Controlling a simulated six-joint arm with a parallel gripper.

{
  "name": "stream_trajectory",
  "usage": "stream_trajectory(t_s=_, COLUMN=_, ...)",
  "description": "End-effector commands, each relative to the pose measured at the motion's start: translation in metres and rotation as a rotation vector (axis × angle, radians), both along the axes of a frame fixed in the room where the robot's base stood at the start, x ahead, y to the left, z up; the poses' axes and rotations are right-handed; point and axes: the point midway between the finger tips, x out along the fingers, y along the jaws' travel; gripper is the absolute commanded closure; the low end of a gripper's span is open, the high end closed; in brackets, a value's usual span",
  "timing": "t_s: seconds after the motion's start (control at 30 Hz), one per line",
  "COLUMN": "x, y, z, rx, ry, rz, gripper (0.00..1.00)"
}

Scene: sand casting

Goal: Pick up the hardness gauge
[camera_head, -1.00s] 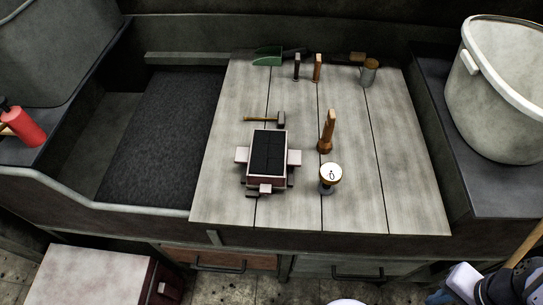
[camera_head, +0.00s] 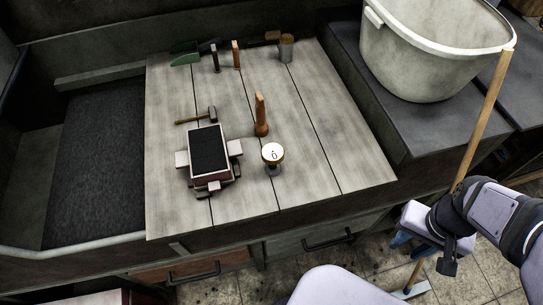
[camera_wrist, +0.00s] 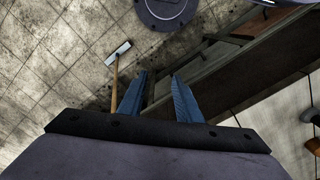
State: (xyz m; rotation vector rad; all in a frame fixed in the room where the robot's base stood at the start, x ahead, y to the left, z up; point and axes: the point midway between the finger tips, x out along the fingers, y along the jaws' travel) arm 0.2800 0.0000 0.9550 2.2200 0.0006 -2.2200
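The hardness gauge (camera_head: 273,154) stands on the wooden bench top near its front edge, with a round white dial facing up. My gripper (camera_head: 401,240) is at the lower right in the head view, beyond the bench's front edge and well apart from the gauge. In the wrist view the two blue fingers of my gripper (camera_wrist: 160,82) are spread apart with nothing between them. The gauge is not clearly visible in the wrist view.
Left of the gauge sits a moulding box (camera_head: 210,152) with dark sand. A wooden-handled rammer (camera_head: 261,115) stands just behind the gauge. A hammer (camera_head: 197,117) lies further back. A large bucket (camera_head: 430,55) stands at right. The bench's right half is clear.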

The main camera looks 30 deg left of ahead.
Motion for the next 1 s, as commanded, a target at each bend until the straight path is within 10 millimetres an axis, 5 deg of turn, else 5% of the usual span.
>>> stream_trajectory(t_s=0.37, x=0.000, y=0.000, z=0.000, rx=0.000, ry=0.000, rz=0.000, gripper=0.69)
stream_trajectory(t_s=0.53, x=0.000, y=0.000, z=0.000, rx=0.000, ry=0.000, rz=0.000, gripper=0.35)
stream_trajectory(t_s=1.0, x=0.016, y=0.013, z=0.008, rx=0.000, ry=0.000, rz=0.028, gripper=0.34)
